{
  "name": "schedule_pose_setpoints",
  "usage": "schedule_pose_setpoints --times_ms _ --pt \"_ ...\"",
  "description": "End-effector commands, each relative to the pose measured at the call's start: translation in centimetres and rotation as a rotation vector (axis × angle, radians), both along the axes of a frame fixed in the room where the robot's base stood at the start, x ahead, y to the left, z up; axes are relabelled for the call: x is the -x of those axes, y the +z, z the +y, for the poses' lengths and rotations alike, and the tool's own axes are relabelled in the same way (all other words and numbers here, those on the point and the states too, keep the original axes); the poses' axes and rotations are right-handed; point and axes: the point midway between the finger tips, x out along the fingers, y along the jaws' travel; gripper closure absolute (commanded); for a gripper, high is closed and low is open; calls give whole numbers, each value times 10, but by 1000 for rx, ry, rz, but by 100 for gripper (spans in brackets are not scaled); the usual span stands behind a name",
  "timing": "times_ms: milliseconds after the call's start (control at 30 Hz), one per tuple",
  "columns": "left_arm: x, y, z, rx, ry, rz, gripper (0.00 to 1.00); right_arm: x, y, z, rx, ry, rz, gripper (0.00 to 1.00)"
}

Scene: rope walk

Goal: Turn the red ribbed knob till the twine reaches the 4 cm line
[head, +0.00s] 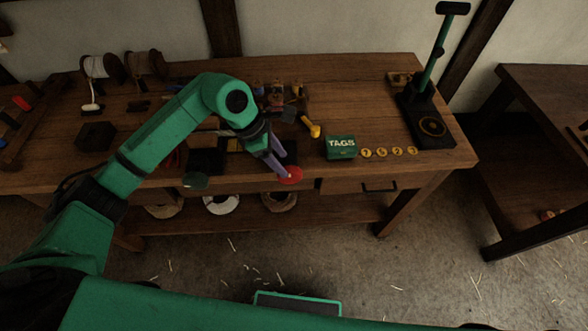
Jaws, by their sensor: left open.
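The red knob (292,177) is a small round disc at the front edge of the wooden workbench, about the middle of the picture. Its ribs are too small to make out. My left gripper (281,165) comes down from the upper left with purple fingers, its tips at the knob's upper left side and overlapping it in the view. It is open. I cannot tell whether the fingers touch the knob. The twine's end and the 4 cm line cannot be made out; my arm and gripper cover part of the bench there. My right gripper is not in view.
A green TAGS box (341,147) and several yellow discs (382,153) stand right of the knob. A yellow-handled tool (312,128) lies behind. A green-posted press (429,110) stands at the right end.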

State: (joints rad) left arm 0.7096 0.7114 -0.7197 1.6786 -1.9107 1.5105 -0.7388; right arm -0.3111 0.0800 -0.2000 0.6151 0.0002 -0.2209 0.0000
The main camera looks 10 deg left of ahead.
Motion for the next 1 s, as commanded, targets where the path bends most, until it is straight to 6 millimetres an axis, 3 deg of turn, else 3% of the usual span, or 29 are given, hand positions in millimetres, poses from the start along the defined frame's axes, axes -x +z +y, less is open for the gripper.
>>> schedule_pose_setpoints --times_ms 100,300,633,667,800,1000 --pt "-1 -26 -13 3 1 5 40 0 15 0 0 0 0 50" --pt "-6 -66 -29 5 2 2 40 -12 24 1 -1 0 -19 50" --pt "-7 -77 -32 4 1 -1 40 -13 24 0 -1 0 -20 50" --pt "-7 -77 -32 4 2 -1 44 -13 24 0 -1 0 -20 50" --pt "-7 -77 -32 4 2 -1 97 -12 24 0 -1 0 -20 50" --pt "-7 -77 -32 2 2 -1 100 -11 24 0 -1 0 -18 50"
